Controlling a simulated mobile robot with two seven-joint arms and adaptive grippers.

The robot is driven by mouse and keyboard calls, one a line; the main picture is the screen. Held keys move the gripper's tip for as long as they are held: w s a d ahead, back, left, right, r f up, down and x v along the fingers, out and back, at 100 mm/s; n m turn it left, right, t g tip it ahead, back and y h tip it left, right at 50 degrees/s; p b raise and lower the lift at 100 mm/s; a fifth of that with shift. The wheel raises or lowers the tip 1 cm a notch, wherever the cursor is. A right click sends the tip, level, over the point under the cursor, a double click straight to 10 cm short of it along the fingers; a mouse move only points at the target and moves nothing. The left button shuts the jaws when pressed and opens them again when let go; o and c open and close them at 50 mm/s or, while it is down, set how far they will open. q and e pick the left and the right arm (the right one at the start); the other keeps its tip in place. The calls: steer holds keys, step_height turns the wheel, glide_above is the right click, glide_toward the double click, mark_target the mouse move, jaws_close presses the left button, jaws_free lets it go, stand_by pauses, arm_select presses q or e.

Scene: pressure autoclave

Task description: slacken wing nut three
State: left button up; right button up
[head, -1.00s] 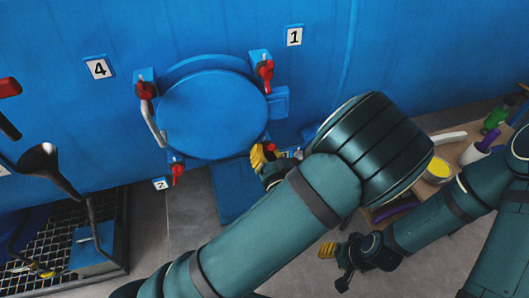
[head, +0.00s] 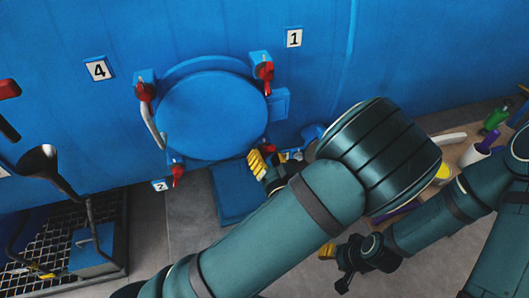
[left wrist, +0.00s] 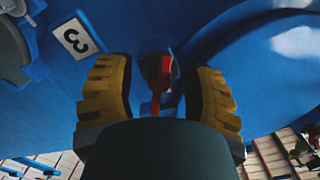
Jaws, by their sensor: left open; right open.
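Wing nut three is red and sits between my left gripper's yellow fingers in the left wrist view (left wrist: 160,80), with a gap on each side. The label 3 (left wrist: 79,38) is beside it on the blue wall. In the head view, my left gripper (head: 262,167) is open at the lower right of the round blue door (head: 212,115); the gripper and arm largely hide the nut there. My right gripper (head: 333,252) is open, low over the floor, partly hidden by its own arm.
Other red wing nuts are at the upper right (head: 264,71), upper left (head: 145,92) and lower left (head: 177,172) of the door. A bench (head: 462,148) with bottles is at the right.

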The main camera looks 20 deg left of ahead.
arm_select(q)
steer(key=v, duration=1)
steer(key=shift+s+d, duration=0.2)
steer(key=shift+s, duration=0.05)
